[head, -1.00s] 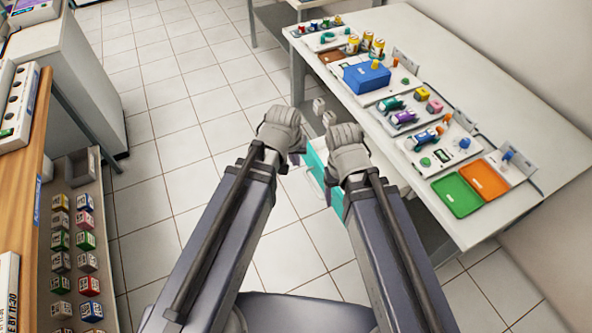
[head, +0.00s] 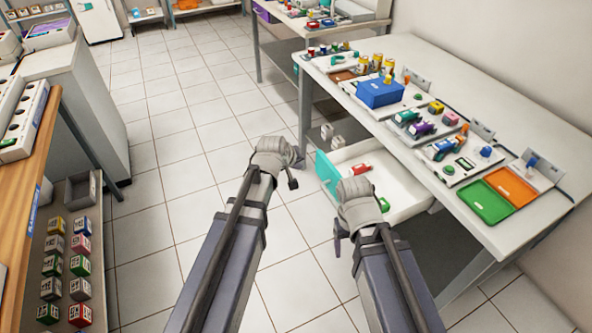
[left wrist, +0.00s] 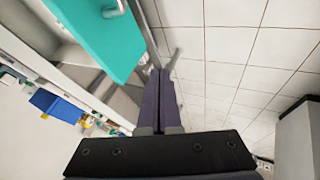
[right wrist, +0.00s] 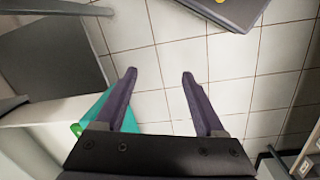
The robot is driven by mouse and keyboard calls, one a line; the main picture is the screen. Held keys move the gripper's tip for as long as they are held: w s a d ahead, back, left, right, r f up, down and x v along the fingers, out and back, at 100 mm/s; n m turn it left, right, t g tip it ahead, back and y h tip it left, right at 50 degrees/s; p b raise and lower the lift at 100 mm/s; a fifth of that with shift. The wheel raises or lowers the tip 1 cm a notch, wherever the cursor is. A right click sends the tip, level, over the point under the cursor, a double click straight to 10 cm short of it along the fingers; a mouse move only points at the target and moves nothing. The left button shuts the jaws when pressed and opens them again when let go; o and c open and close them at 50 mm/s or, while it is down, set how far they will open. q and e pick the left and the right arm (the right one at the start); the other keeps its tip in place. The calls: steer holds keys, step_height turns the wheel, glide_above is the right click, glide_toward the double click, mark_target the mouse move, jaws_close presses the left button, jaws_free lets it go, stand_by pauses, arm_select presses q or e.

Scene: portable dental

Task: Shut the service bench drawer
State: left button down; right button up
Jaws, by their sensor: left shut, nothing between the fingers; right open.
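The service bench drawer stands open below the bench top (head: 540,120). Its teal front (head: 327,174) faces the aisle, and its white inside (head: 395,180) holds a red item (head: 361,169) and a green item partly hidden by my right gripper. My left gripper (left wrist: 158,76) is shut and empty, beside the teal front and apart from it. The teal front and its metal handle (left wrist: 115,9) show in the left wrist view. My right gripper (right wrist: 159,76) is open and empty, near the drawer's nearer side. The teal front shows partly behind its left finger in the right wrist view.
The bench top carries a blue box (head: 380,92), green (head: 485,202) and orange (head: 511,187) trays and several small parts. Small light blocks (head: 332,136) sit on a low shelf beyond the drawer. A wooden-topped counter (head: 35,150) is at left. The tiled aisle (head: 190,180) is clear.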

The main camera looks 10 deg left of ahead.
mark_target(360, 149)
arm_select(q)
steer(key=w+d+f+b, duration=0.3)
steer(key=w+d+f, duration=0.1)
steer(key=w, duration=0.1)
steer(key=shift+w, duration=0.2)
stand_by(0.4)
steer(key=w+d, duration=0.3)
steer(key=d, duration=0.2)
steer(key=w+d, duration=0.4)
steer(key=d, duration=0.1)
steer(key=w+d, duration=0.4)
steer(key=d, duration=0.1)
steer(key=shift+w+d, duration=0.1)
steer(key=shift+d, duration=0.2)
steer(key=shift+a, duration=0.1)
